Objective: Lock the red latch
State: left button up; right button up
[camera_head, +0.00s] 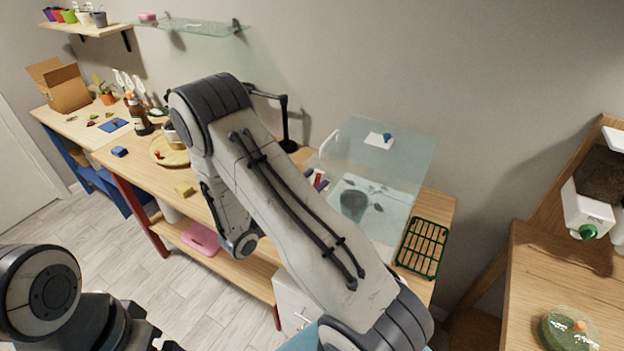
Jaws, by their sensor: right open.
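A clear case (405,165) with a tilted see-through panel stands on the wooden bench, right of the picture's middle. A small red, white and blue part (319,180) shows at its left side, partly behind my right arm. I cannot tell whether this red piece is the latch or how it is set. My right arm crosses the middle and bends down to the left of the case. My right gripper (236,243) is open, low by the bench's front edge and mostly hidden by the arm; it is apart from the case. My left gripper is barely visible at the bottom left edge.
A green wire rack (423,248) lies right of the case. A black stand (286,125) rises behind my arm. A brown bottle (138,115), round wooden tray (160,156) and yellow block (184,189) are on the left bench. A side table (530,270) stands at the right.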

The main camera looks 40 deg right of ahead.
grip_shut()
jog(key=shift+w+a+n+h, duration=0.15)
jog(key=shift+w+n+h, duration=0.2)
jog(key=shift+n, duration=0.95)
grip_release()
jog(key=s+a+b, duration=0.2)
jog(key=a+b, duration=0.2)
jog(key=a, duration=0.6)
jog(key=shift+a+f, duration=0.2)
jog(key=shift+f, duration=0.05)
